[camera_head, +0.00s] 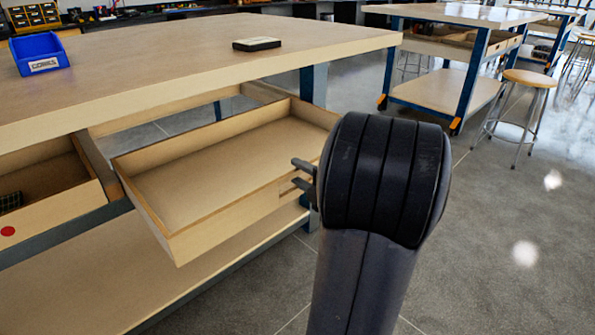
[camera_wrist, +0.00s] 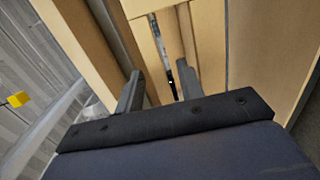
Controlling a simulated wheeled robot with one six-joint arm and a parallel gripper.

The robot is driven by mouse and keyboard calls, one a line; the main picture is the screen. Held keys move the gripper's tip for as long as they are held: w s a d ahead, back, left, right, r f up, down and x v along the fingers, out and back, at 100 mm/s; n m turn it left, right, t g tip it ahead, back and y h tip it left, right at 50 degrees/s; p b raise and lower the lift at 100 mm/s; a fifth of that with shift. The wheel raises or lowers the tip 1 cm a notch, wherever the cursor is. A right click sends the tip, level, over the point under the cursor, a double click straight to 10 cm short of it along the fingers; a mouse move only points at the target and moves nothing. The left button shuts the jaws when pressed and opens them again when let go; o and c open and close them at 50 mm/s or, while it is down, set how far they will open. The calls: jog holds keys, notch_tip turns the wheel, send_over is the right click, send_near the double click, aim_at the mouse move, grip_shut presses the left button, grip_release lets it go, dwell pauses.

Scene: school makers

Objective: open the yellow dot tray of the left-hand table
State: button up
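A wide, empty wooden tray (camera_head: 215,170) is pulled well out from under the left-hand table (camera_head: 190,70). No yellow dot shows on the parts of it that I can see. My gripper (camera_head: 301,176) is at the right part of the tray's front panel, with its fingers pointing at the panel. In the wrist view, the two fingers of my gripper (camera_wrist: 158,88) stand apart, with pale wood and a dark gap beyond them. I see nothing held between them. My wrist hides the tray's right front corner.
A tray with a red dot (camera_head: 8,231) is to the left under the same table. A blue bin (camera_head: 40,53) and a small dark box (camera_head: 257,44) are on the tabletop. A stool (camera_head: 522,100) and another table (camera_head: 440,92) stand right.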

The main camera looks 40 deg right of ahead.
jog(key=s+p, duration=0.1)
jog(key=s, duration=0.8)
jog(key=shift+s+d+p, duration=0.15)
jog(key=shift+s+p, duration=0.05)
jog(key=shift+p, duration=0.2)
jog(key=w+b, duration=0.2)
jog(key=w, duration=0.8)
jog(key=shift+a, duration=0.2)
jog(key=shift+w, duration=0.6)
jog(key=shift+s, duration=0.15)
jog(key=s+p, duration=0.2)
jog(key=s, duration=0.9)
jog(key=b, duration=0.2)
send_over(288, 186)
jog(key=shift+w, duration=0.1)
jog(key=shift+r, duration=0.1)
